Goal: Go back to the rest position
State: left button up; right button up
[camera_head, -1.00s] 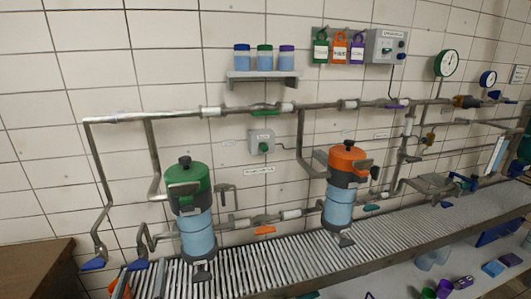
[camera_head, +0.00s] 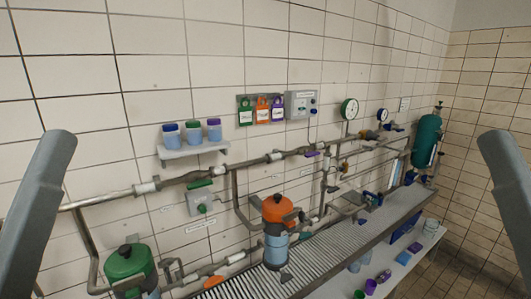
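A grey link of my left arm (camera_head: 38,210) rises at the left edge of the head view. A grey link of my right arm (camera_head: 508,185) rises at the right edge. Both links stand in front of the camera, clear of the pipework. Neither gripper's fingers show, so I cannot see whether they are open or hold anything. The green-lidded pump (camera_head: 128,265) is low at the left, partly cut off by the bottom edge. The orange-lidded pump (camera_head: 276,235) stands upright near the lower middle.
Pipes run along the tiled wall above a ribbed grey bench (camera_head: 330,245). A small shelf (camera_head: 192,150) holds three jars. Coloured lock tags (camera_head: 262,112) hang beside a grey control box (camera_head: 300,104). A teal cylinder (camera_head: 427,140) stands at the far right. Cups lie on a lower shelf.

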notch_tip(320, 180, up, 22)
jog(key=p, duration=1.8)
jog(key=shift+r+p, duration=0.2)
jog(key=shift+p, duration=0.15)
